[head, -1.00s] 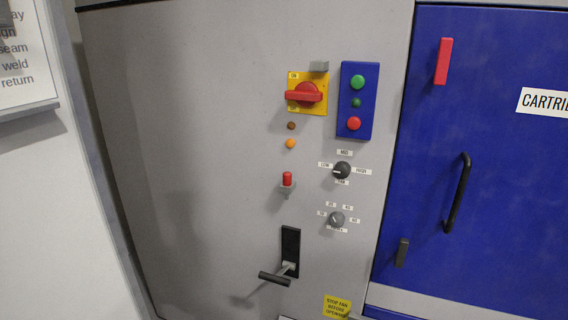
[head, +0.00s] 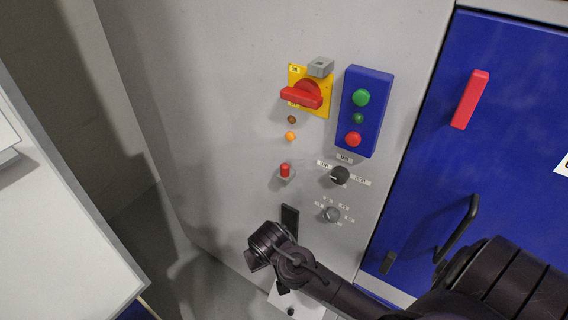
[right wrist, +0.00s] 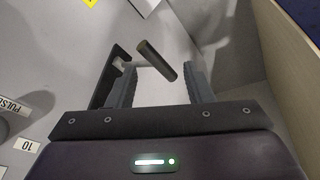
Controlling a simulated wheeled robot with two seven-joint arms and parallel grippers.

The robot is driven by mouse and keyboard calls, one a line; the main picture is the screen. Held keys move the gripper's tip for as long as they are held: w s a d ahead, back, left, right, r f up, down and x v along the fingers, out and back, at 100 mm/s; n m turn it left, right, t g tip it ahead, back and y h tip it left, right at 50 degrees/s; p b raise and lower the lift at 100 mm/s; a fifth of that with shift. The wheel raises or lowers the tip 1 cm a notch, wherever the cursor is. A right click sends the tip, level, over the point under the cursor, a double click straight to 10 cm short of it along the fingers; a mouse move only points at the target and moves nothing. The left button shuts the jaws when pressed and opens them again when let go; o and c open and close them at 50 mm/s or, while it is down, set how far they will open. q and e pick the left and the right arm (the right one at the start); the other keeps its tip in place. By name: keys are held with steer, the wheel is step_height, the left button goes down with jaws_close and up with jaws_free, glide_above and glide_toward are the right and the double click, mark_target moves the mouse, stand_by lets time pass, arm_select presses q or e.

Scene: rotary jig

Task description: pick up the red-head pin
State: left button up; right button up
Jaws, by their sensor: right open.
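The red-head pin (head: 285,170) stands upright in a small grey bracket on the grey cabinet front in the head view. Its red top is clear and nothing touches it. My right gripper (head: 262,252) is below the pin, in front of the black slotted plate (head: 290,220). In the right wrist view my right gripper (right wrist: 162,80) is open. A dark lever handle (right wrist: 153,55) shows between its two fingers, and I cannot tell whether they touch it. The pin does not show in the right wrist view. My left gripper is not in view.
Above the pin are indicator lamps (head: 290,136) and a red rotary switch (head: 307,95). To its right are two knobs (head: 340,175) and a blue button box (head: 376,110). A blue door (head: 430,170) stands farther right. The cabinet front left of the pin is clear.

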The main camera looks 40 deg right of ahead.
steer(key=w+d+r+m+h+p, duration=0.1)
steer(key=w+d+r+m, duration=0.15)
steer(key=r, duration=0.35)
steer(key=w+d+r+m+h+p, duration=0.1)
steer(key=w+r+m, duration=0.15)
steer(key=r, duration=0.45)
steer(key=m+h+p, duration=0.2)
steer(key=m, duration=0.3)
glide_toward(283, 168)
steer(key=f, duration=0.2)
steer(key=p+x, duration=0.1)
steer(key=x, duration=0.1)
steer(key=p+x, duration=0.1)
steer(key=x, duration=0.2)
steer(key=d+p+x, duration=0.1)
steer(key=x, duration=0.1)
steer(key=shift+w+r+p, duration=0.1)
steer(key=shift+w+p, duration=0.15)
steer(key=shift+p, duration=0.05)
steer(key=shift+w+d+f, duration=0.1)
steer(key=shift+d+f, duration=0.05)
steer(key=shift+f, duration=0.15)
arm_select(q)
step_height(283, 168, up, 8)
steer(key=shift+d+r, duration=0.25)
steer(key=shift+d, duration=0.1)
arm_select(e)
jaws_close()
